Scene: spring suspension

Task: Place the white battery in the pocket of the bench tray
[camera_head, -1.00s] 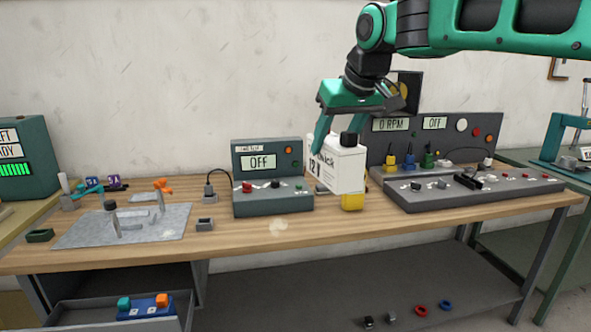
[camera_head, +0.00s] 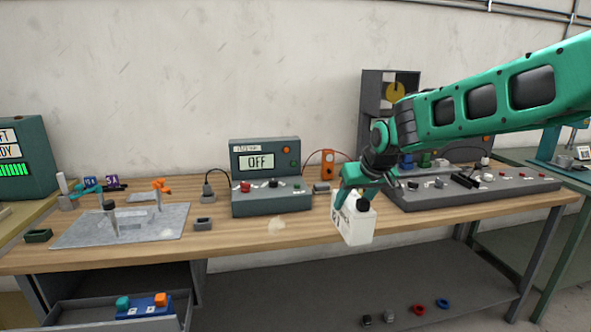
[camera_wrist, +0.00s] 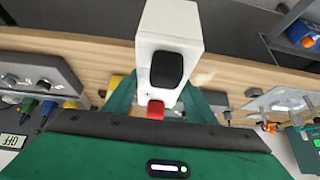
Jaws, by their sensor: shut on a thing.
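The white battery (camera_head: 354,224) is a white box with a black cap on top; in the wrist view its white body (camera_wrist: 172,22) shows a black cap and a red cap. My gripper (camera_head: 356,193) is shut on its upper part and holds it slightly tilted at the bench's front edge, right of the middle. Whether the battery touches the bench cannot be told. I cannot tell for sure which piece is the bench tray; a small grey open-topped holder (camera_head: 203,224) and a dark green tray (camera_head: 38,236) lie on the left half. Any pocket is too small to make out.
The wooden bench (camera_head: 270,238) has clear room before the grey-green OFF box (camera_head: 271,200). An orange meter (camera_head: 327,163) stands behind. A control console (camera_head: 470,190) is at right. A grey plate (camera_head: 170,222) with upright parts lies left. An open drawer (camera_head: 70,315) is below.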

